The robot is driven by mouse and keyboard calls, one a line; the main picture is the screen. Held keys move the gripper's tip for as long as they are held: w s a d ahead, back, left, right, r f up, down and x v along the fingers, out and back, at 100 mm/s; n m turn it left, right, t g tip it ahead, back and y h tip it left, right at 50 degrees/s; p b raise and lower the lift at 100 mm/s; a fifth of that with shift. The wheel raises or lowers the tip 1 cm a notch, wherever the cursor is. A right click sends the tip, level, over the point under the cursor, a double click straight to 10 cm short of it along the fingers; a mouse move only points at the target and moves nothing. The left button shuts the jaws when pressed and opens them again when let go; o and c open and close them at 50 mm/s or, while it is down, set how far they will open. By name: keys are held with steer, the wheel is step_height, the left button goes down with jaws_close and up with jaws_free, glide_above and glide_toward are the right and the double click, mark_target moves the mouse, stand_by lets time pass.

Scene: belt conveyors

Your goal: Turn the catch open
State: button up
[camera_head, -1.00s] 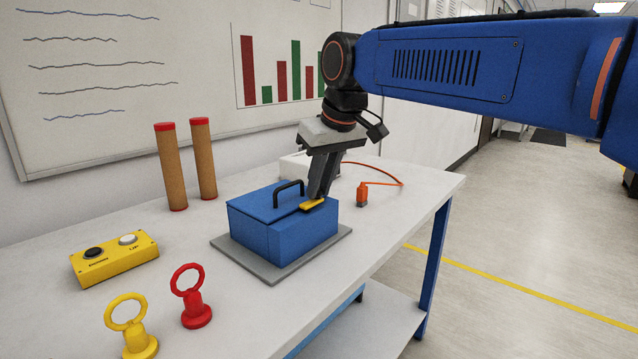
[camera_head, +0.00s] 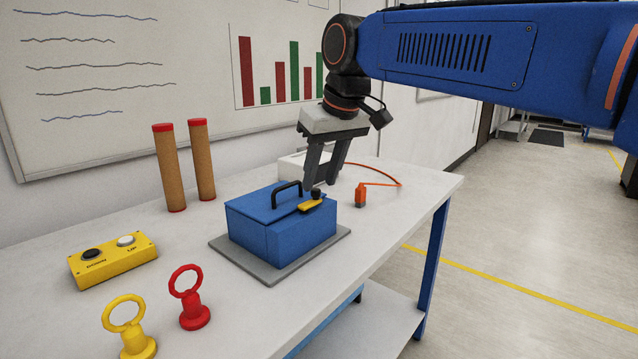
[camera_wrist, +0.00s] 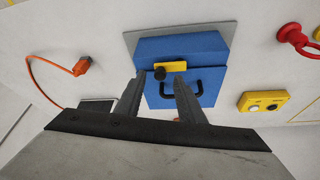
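The catch is a yellow bar (camera_head: 311,205) with a black knob (camera_head: 316,194) on the lid of a blue box (camera_head: 283,236). In the wrist view the catch (camera_wrist: 171,67) lies across the lid's edge, the knob (camera_wrist: 160,73) at its left end. The lid has a black handle (camera_head: 287,187) and looks closed. My gripper (camera_head: 319,187) is open and empty, its fingers behind and above the catch. In the wrist view the fingers (camera_wrist: 160,86) stand apart, pointing toward the box. I cannot tell whether a fingertip touches the knob.
The box stands on a grey plate (camera_head: 222,245) on a white table (camera_head: 185,250). A yellow button box (camera_head: 112,260), yellow and red ring-topped pieces (camera_head: 190,300) and two brown cylinders (camera_head: 169,168) stand left. An orange plug (camera_head: 361,195) with a cable lies right.

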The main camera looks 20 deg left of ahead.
steer(key=v, duration=1.4)
steer(key=shift+d+r, duration=0.2)
steer(key=shift+r, duration=0.15)
steer(key=shift+s, duration=0.1)
steer(key=s+d+f+m, duration=0.1)
steer(key=d+f+m, duration=0.1)
steer(key=d+f, duration=0.5)
steer(key=d+f+m+t+h, duration=0.1)
steer(key=d+f, duration=0.2)
steer(key=d, duration=0.8)
steer(key=s+d+f+m, duration=0.1)
steer(key=d+f+m, duration=0.1)
steer(key=d+f, duration=0.5)
steer(key=s+d+f+m+h, duration=0.1)
steer(key=s+d+f+m, duration=0.1)
steer(key=s+d+f, duration=0.5)
steer(key=s+d+f+m+t+h, duration=0.1)
steer(key=s+d+f+m, duration=0.2)
steer(key=s+d+f, duration=0.5)
steer(key=d+f, duration=0.3)
steer(key=f, duration=0.5)
steer(key=shift+d, duration=0.3)
